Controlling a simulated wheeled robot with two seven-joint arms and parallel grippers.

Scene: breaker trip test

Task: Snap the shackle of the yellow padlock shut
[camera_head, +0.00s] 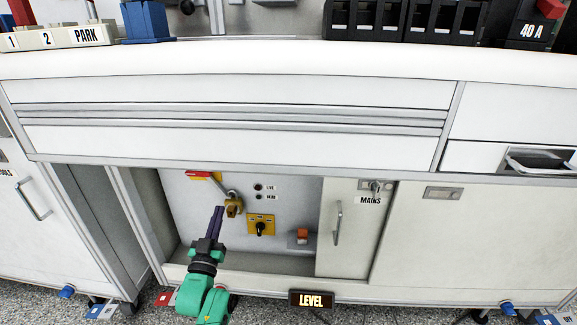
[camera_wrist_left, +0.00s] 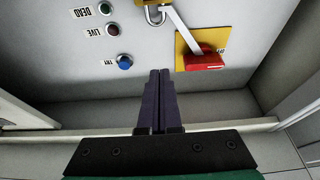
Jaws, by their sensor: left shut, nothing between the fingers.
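The yellow padlock (camera_head: 234,208) hangs at the end of a grey lever (camera_head: 218,185) on the panel inside the open cabinet. In the left wrist view, only its lower-lying shackle (camera_wrist_left: 155,19) and a sliver of its body show at the top edge. I cannot tell whether the shackle is closed. My left gripper (camera_head: 219,209) is shut and empty, its dark fingers pointing up just left of the padlock. In the left wrist view, its fingertips (camera_wrist_left: 160,71) are apart from the padlock. My right gripper is not in view.
The lever has a red handle (camera_head: 200,175) on a yellow plate. A yellow-plated rotary switch (camera_head: 261,226) and a red-orange part (camera_head: 302,235) are to the right. A blue button (camera_wrist_left: 124,62) is near the fingers. The MAINS door (camera_head: 345,230) and counter front (camera_head: 230,135) bound the opening.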

